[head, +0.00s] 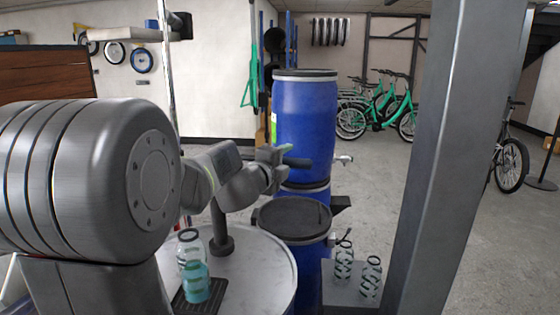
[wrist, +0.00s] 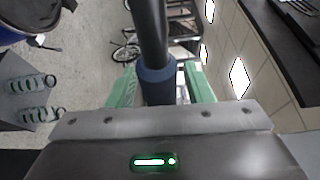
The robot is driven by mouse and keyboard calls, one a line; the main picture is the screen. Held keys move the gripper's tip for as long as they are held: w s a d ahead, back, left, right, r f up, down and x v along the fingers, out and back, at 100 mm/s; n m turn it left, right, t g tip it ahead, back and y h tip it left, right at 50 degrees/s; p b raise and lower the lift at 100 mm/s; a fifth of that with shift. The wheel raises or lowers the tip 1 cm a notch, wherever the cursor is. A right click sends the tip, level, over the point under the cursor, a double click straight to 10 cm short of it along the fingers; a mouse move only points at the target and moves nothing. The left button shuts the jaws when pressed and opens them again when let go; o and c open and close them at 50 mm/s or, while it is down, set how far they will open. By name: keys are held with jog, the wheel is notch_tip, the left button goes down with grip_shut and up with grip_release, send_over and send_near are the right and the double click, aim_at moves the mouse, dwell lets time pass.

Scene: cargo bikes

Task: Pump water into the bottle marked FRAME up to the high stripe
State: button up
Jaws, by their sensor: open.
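A clear bottle (head: 188,245) and a teal bottle (head: 196,285) stand close together on a dark tray (head: 178,302) on the round table. I cannot read FRAME or make out a water level or high stripe. A dark post on a round foot (head: 221,245), apparently the pump, stands behind them; my arm hides its upper part. My gripper (head: 278,158) is above the table's far right side, by a dark handle (head: 297,162). In the wrist view its green fingers (wrist: 160,88) are open on either side of a dark rod with a blue-grey collar (wrist: 156,75).
Blue barrels (head: 305,125) stand beyond my gripper, with a dark-lidded one (head: 292,218) nearer. Two coil-shaped holders (head: 343,262) are on a grey box (head: 345,298) at lower right. A grey pillar (head: 425,150) rises on the right. Open floor and green bicycles (head: 380,115) lie behind.

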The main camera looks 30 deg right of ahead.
grip_shut()
jog(key=shift+r, duration=0.1)
jog(key=w+a+r+n+t+h+p, duration=0.1)
jog(key=a+r+n+p, duration=0.1)
jog(key=r+n, duration=0.3)
jog(key=w+a+r+n+t+p, duration=0.2)
jog(key=r+n+p, duration=0.3)
jog(key=r, duration=0.5)
jog(key=shift+w+h, duration=0.25)
jog(key=shift+h, duration=0.15)
